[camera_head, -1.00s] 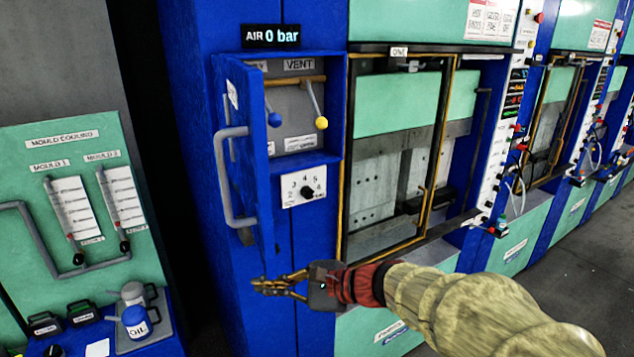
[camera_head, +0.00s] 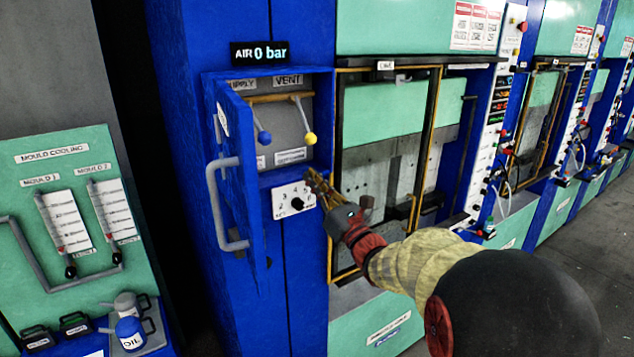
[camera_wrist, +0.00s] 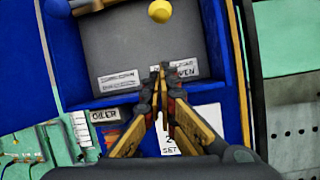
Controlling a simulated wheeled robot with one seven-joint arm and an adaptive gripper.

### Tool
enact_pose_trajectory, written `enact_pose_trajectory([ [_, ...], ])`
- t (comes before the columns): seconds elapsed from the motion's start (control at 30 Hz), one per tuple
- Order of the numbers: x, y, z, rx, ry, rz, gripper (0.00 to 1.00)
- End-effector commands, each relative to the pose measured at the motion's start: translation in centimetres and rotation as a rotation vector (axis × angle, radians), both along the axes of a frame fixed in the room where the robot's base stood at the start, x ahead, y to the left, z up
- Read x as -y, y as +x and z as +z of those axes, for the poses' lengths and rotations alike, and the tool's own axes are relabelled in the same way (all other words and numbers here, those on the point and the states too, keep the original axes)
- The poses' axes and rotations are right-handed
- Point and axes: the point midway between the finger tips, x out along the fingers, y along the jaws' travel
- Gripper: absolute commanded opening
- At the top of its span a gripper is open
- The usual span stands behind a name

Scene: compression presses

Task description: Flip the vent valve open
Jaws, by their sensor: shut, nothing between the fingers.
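The vent valve is a grey lever with a yellow ball knob (camera_head: 310,139), hanging down at a slight slant under the VENT label (camera_head: 288,80) in the open blue cabinet. The yellow knob also shows at the top of the wrist view (camera_wrist: 160,11). Beside it on the left hangs the supply lever with a blue knob (camera_head: 264,138). My gripper (camera_head: 309,172) is shut and empty. It is just below the yellow knob, apart from it, in front of the cabinet's lower edge. In the wrist view the closed fingertips (camera_wrist: 158,70) point toward the small labels on the cabinet's back wall.
The blue cabinet door (camera_head: 238,180) stands open on the left with a grey handle. A white dial plate (camera_head: 294,199) sits below the cabinet. The press window frame (camera_head: 337,200) is close on the right. The display (camera_head: 262,53) reads AIR 0 bar.

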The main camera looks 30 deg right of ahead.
Motion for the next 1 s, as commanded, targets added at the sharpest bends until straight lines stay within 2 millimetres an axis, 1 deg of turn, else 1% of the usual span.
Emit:
enact_pose_trajectory([
  [0.03,-0.3,1.1,0.6,-0.001,0.001,0.004,0.00],
  [0.3,-0.8,5.9,2.5,-0.001,-0.001,0.003,0.00],
  [0.33,-0.4,5.1,3.2,0.002,-0.004,-0.001,0.00],
  [0.4,-0.1,4.2,3.9,0.001,-0.002,-0.002,0.00],
  [0.53,0.1,3.4,4.7,-0.001,-0.003,0.000,0.00],
  [0.7,0.2,2.9,5.1,-0.002,-0.001,0.000,0.00],
  [1.0,0.2,2.9,5.1,-0.001,-0.002,0.000,0.00],
])
